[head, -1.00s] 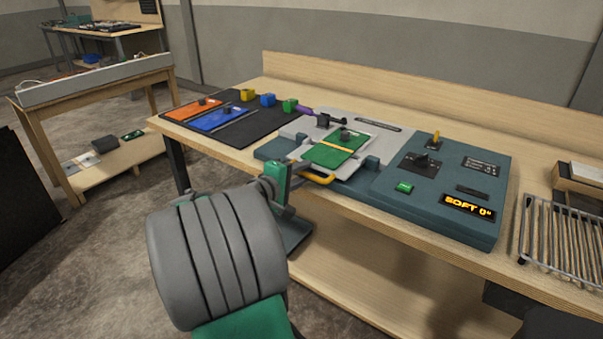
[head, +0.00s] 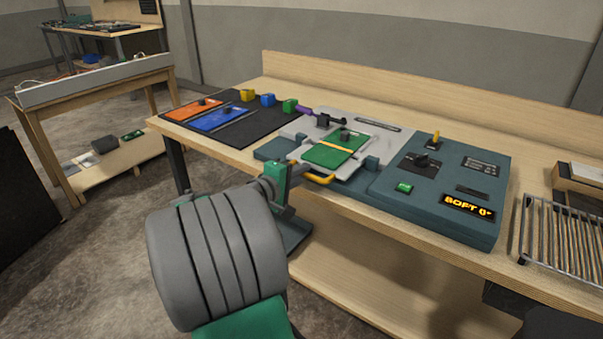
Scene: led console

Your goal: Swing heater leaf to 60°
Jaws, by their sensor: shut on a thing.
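A yellow handle (head: 321,179) sticks out at the front edge. My gripper (head: 303,174) is at the handle's left end and shut on it; the fingertips are small and partly hidden by my wrist.
A black mat (head: 232,128) at left holds an orange board (head: 193,110), a blue board (head: 213,119) and small coloured blocks. A purple-handled tool (head: 307,112) lies behind the leaf. A wire rack (head: 560,235) stands at right. A yellow lever (head: 436,137) stands up on the console.

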